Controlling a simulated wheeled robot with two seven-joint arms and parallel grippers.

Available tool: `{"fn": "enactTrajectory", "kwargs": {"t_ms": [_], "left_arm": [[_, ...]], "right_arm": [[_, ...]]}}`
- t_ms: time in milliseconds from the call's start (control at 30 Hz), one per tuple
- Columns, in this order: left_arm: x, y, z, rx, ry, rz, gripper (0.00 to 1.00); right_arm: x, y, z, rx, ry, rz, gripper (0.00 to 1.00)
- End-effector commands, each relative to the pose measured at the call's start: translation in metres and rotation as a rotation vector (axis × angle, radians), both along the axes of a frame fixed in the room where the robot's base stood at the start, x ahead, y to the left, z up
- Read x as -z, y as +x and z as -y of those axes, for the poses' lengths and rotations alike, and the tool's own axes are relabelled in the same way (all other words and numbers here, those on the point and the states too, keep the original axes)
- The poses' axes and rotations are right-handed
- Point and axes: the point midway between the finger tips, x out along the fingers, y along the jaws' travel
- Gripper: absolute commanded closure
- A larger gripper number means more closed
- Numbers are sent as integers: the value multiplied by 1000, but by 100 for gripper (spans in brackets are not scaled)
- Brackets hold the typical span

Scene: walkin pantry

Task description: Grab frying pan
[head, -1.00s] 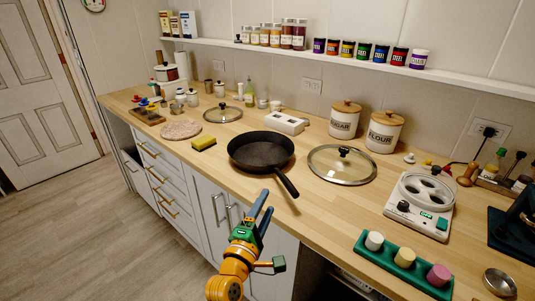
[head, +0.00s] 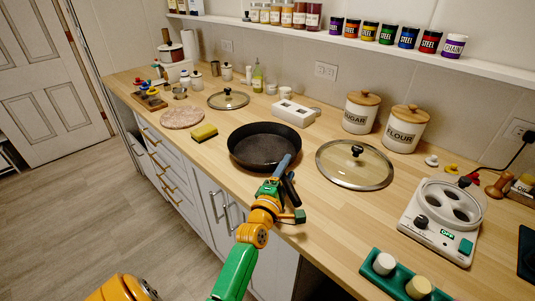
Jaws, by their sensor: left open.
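The black frying pan (head: 262,146) sits on the wooden counter with its handle pointing toward the front edge. My left gripper (head: 288,167) is open at the handle, near where it joins the pan. One blue-grey finger shows clearly on the left side of the handle. The other finger is hard to make out against the dark handle, so I cannot tell whether the jaws are around it or only above it. The gripper partly hides the handle. My right gripper does not show.
A glass lid (head: 352,168) lies close to the right of the pan. A yellow sponge (head: 204,132) lies to the left, and a white box (head: 293,113) behind. A white device (head: 441,222) and a green tray (head: 396,278) stand at right.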

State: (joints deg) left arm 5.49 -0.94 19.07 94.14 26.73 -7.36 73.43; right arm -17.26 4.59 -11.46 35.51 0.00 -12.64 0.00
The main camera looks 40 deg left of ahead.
Motion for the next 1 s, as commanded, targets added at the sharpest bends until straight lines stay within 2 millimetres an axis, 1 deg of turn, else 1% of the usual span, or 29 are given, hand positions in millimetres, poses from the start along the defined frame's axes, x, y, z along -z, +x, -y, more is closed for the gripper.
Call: {"fn": "enactTrajectory", "kwargs": {"t_ms": [133,167,200,267,300,367,400,1000], "left_arm": [[0,0,0,0,0,0,38],[0,0,0,0,0,0,41],[0,0,0,0,0,0,52],[0,0,0,0,0,0,68],[0,0,0,0,0,0,79],[0,0,0,0,0,0,95],[0,0,0,0,0,0,100],[0,0,0,0,0,1,100]], "right_arm": [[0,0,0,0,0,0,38],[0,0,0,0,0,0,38],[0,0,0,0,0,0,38],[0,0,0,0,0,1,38],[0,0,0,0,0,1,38],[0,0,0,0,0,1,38],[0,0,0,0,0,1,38],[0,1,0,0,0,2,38]]}}
